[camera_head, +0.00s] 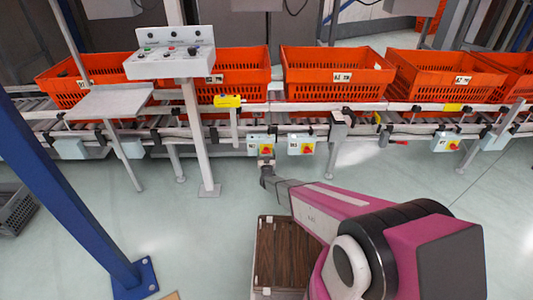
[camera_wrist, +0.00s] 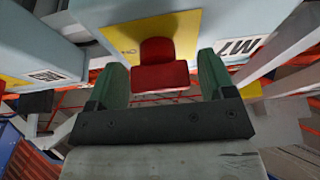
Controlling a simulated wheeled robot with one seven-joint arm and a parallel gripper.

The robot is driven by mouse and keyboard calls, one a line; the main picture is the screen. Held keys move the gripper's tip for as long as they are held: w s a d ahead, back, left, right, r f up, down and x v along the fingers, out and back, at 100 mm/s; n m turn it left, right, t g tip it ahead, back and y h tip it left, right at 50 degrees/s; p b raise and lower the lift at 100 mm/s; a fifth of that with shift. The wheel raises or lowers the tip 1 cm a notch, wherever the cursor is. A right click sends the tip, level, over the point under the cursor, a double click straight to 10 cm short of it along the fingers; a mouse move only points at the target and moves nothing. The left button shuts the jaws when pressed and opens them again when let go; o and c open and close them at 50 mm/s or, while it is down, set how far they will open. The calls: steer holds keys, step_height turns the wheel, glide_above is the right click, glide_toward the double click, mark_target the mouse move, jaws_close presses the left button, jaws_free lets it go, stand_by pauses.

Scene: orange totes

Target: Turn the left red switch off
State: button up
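The left red switch sits on a yellow plate on a small light-blue box (camera_head: 262,139) under the conveyor rail; its knob is mostly hidden behind my gripper in the head view. My gripper (camera_head: 266,164) is right in front of this box. In the wrist view the red knob (camera_wrist: 160,72) stands between the two green fingertips of my gripper (camera_wrist: 163,78). The fingers are apart, one on each side, with a narrow gap at the right; contact at the left is unclear. A second box with a red switch (camera_head: 307,150) is just to the right.
Orange totes (camera_head: 335,77) stand on the conveyor above the boxes. A control panel on a post (camera_head: 197,130) stands left of my gripper. Another switch box (camera_head: 445,142) is farther right. A blue post (camera_head: 70,190) is at left; the floor between is clear.

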steer(key=c, duration=0.7)
steer(key=shift+n+y, duration=0.4)
steer(key=shift+n, duration=0.3)
steer(key=n+y, duration=0.1)
steer(key=n, duration=0.2)
steer(key=n+g+y, duration=0.1)
steer(key=n+y, duration=0.1)
steer(key=shift+n, duration=0.4)
steer(key=n+g+y, duration=0.1)
steer(key=n, duration=0.2)
steer(key=n+g+y, duration=0.1)
steer(key=n, duration=0.2)
steer(key=n+g, duration=0.1)
steer(key=n, duration=0.4)
steer(key=shift+g+y, duration=0.4)
steer(key=shift+n+g, duration=0.9)
steer(key=shift+n, duration=1.1)
steer(key=shift+f, duration=0.1)
steer(key=shift+n, duration=0.3)
